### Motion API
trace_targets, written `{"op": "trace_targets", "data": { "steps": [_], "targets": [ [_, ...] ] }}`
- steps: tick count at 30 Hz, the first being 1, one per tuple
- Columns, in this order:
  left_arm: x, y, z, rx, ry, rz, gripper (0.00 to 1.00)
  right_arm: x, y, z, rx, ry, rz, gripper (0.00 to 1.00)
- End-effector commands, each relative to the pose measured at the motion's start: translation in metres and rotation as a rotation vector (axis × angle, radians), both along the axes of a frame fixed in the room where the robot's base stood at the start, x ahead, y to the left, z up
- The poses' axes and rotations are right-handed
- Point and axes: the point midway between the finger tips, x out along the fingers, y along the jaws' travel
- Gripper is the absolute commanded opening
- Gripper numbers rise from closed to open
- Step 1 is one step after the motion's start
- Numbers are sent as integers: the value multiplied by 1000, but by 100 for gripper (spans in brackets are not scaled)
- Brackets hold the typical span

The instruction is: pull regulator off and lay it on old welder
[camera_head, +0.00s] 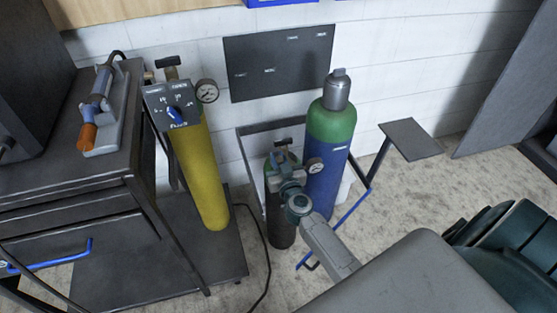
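My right gripper (282,160) is at the top of a small dark cylinder (281,222), close to a valve and a round white gauge (314,164) that look like a regulator. My wrist hides much of it, and I cannot tell whether the fingers are closed on it. Another round gauge (207,91) and valve sit at the top of a yellow cylinder (201,175), behind a dark panel (171,104) with a blue knob. I cannot tell for sure which thing is the old welder; a dark cart (95,185) stands at the left. My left gripper is not in view.
A blue cylinder with a green shoulder (331,128) stands close behind my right gripper, in a trolley with blue rails. An orange and grey tool (88,135) lies in a tray on the cart's top. A black cable (266,255) runs along the floor.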

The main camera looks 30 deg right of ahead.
Motion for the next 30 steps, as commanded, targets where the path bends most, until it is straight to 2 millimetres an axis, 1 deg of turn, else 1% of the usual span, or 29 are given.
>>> {"op": "trace_targets", "data": {
  "steps": [6, 7, 9, 13, 30],
  "targets": [
    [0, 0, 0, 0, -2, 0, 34, 0, 0, 0, 0, 0, 0, 0],
    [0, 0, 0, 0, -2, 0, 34, 0, 0, 0, 0, 0, 0, 11],
    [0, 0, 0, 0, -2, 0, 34, 0, 0, 0, 0, 0, 0, 0],
    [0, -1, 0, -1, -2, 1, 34, 0, 0, 2, -2, -4, 0, 0],
    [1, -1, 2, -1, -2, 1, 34, -5, 1, 1, 0, -1, 0, 0]
  ]
}}
